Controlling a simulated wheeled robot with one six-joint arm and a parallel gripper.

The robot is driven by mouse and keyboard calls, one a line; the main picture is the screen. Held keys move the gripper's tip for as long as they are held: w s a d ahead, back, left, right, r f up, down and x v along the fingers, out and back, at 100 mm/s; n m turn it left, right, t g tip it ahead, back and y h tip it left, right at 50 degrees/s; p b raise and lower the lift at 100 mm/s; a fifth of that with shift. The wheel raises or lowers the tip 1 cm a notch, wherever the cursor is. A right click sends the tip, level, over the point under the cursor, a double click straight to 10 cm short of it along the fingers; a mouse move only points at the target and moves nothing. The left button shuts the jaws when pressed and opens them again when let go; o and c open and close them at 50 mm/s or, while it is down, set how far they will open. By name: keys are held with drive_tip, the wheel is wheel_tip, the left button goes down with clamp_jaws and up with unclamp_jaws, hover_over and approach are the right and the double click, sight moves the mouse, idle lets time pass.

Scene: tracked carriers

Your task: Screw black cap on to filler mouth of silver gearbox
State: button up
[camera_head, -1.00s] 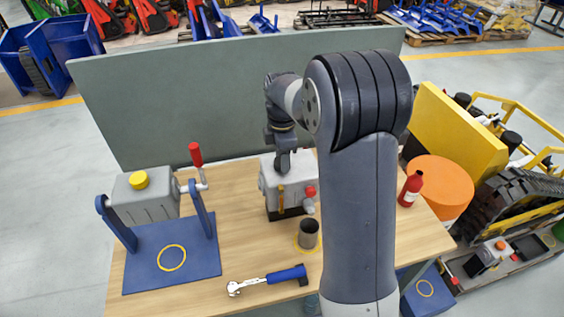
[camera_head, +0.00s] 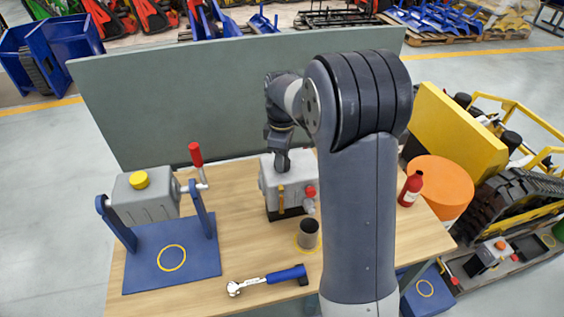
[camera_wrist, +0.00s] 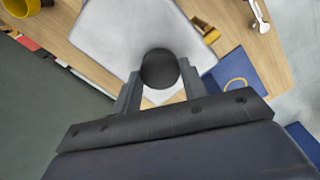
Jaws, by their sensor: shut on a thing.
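The silver gearbox (camera_head: 268,184) stands on the wooden bench behind the dark cup. My gripper (camera_head: 282,160) points down onto its top. In the wrist view my gripper (camera_wrist: 160,80) is shut on the round black cap (camera_wrist: 159,68), with one finger on each side. The cap is over the top of the silver gearbox, which also shows in the wrist view (camera_wrist: 120,30). The filler mouth is hidden under the cap, and I cannot tell how far the cap is seated. In the head view the cap is hidden by my gripper.
A second grey box with a yellow cap (camera_head: 139,180) sits in a blue stand (camera_head: 150,262) at left. A dark cup (camera_head: 308,234), a blue-handled wrench (camera_head: 268,279) and a red bottle (camera_head: 410,189) are on the bench. A grey panel (camera_head: 180,100) rises behind.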

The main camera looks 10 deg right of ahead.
drive_tip(key=m, duration=0.4)
idle(0.3)
drive_tip(key=m, duration=1)
drive_tip(key=m, duration=0.5)
drive_tip(key=shift+m, duration=0.3)
drive_tip(key=m, duration=0.4)
